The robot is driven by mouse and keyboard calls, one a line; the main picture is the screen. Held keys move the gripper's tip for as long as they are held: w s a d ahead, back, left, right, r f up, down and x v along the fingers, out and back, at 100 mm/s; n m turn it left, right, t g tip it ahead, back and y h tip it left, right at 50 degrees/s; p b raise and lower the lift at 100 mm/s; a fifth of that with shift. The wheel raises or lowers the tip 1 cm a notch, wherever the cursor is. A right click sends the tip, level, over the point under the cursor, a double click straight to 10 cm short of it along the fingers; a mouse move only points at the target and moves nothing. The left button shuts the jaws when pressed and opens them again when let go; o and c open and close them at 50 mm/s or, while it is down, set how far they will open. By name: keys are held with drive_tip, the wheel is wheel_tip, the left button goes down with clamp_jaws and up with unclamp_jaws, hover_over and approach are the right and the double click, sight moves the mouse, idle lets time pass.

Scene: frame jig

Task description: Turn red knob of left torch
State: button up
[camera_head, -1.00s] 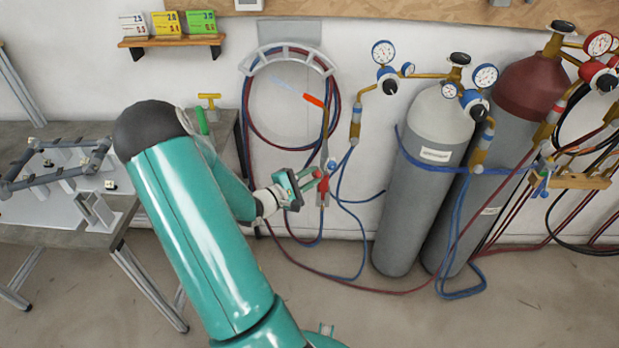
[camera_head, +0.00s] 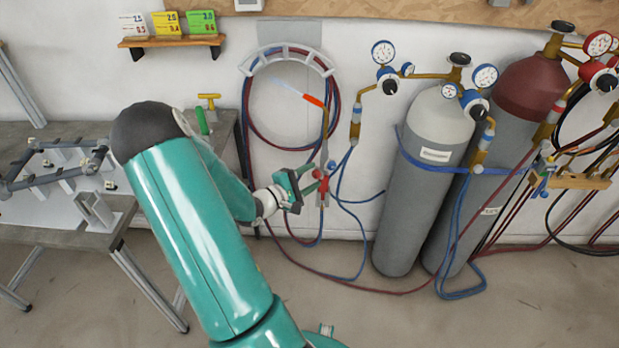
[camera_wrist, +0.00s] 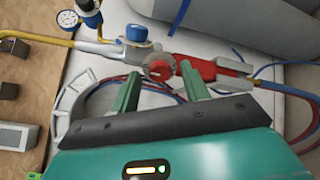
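The torch hangs on the wall in the head view, with a brass tube (camera_head: 326,122) and an orange tip (camera_head: 314,100). A thin pale flame (camera_head: 287,88) points up and left from the tip. The red knob (camera_wrist: 160,70) sits on the torch body in the wrist view, beside a blue knob (camera_wrist: 136,34). My gripper (camera_wrist: 160,76) is open, with one green finger on each side of the red knob. I see a small gap at each side and cannot tell if a finger touches it. In the head view my gripper (camera_head: 300,187) is just left of the torch's lower body.
Red and blue hoses hang on a curved wall rack (camera_head: 285,52) behind the torch. A grey cylinder (camera_head: 425,190) and a red-topped cylinder (camera_head: 530,85) with gauges stand at the right. A workbench (camera_head: 85,237) with a frame jig (camera_head: 60,146) is at the left.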

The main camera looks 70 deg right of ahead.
drive_tip(key=v, duration=1.3)
drive_tip(key=shift+w+a, duration=0.3)
drive_tip(key=w+a+r+t+y, duration=0.2)
drive_tip(key=a+r+t+y, duration=0.3)
drive_tip(key=a, duration=0.8)
drive_tip(key=w+a+r+t+y, duration=0.3)
drive_tip(key=a+r, duration=0.6)
drive_tip(key=a, duration=0.5)
drive_tip(key=w+a+r+n+t+y, duration=0.1)
drive_tip(key=w+a+r+t+y, duration=0.2)
drive_tip(key=a, duration=1.1)
wheel_tip(320, 180, up, 4)
drive_tip(key=t+y, duration=0.3)
drive_tip(key=t, duration=0.1)
drive_tip(key=shift+y, duration=0.3)
